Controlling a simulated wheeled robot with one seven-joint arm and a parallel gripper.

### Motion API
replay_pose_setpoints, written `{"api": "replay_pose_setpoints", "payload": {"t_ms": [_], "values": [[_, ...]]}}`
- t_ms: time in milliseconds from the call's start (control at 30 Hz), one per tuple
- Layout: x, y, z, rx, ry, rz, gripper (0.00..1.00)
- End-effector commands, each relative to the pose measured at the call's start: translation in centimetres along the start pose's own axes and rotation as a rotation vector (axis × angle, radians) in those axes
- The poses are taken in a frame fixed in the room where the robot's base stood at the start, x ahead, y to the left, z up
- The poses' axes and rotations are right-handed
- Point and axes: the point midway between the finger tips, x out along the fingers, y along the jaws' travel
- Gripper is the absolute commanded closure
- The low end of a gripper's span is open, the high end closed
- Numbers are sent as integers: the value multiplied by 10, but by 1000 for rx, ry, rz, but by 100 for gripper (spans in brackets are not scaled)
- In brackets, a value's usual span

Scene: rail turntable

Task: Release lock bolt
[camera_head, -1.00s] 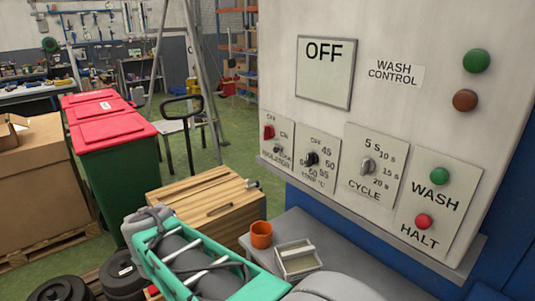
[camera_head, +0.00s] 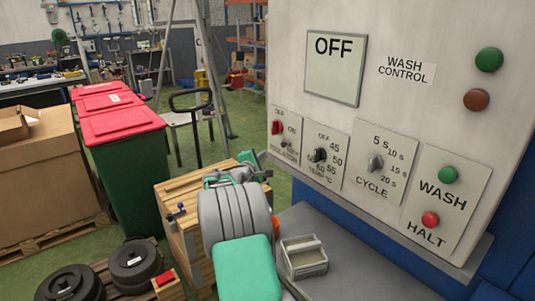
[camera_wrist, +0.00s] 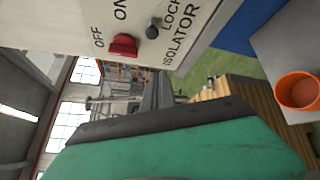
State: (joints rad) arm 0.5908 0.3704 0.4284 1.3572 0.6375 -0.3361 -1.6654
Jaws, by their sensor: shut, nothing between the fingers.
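The isolator plate (camera_head: 284,148) is at the lower left of the wash control panel, with a red switch (camera_head: 278,128) beside OFF and ON marks. In the wrist view the red switch (camera_wrist: 123,45) shows large, and the dark round lock bolt knob (camera_wrist: 153,31) sits beside it at the LOCK lettering. My gripper (camera_wrist: 158,118) is shut and empty, its green and dark finger crossing the lower wrist view, apart from the knob. In the head view my grey and green arm hides most of the gripper, left of and below the plate.
Temperature (camera_head: 320,155) and cycle (camera_head: 375,162) dials, a green WASH button (camera_head: 448,175) and a red HALT button (camera_head: 430,219) are to the right. An orange cup (camera_wrist: 297,90) and a small tray (camera_head: 304,262) stand on the grey ledge. A wooden crate (camera_head: 175,194) is left of my arm.

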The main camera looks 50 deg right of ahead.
Motion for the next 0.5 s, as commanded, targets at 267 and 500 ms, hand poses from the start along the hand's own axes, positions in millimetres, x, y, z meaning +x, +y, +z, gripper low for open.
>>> {"api": "replay_pose_setpoints", "payload": {"t_ms": [267,500], "values": [[55,0,1,1,0,-1,100],[80,5,13,2,-2,0,100]]}}
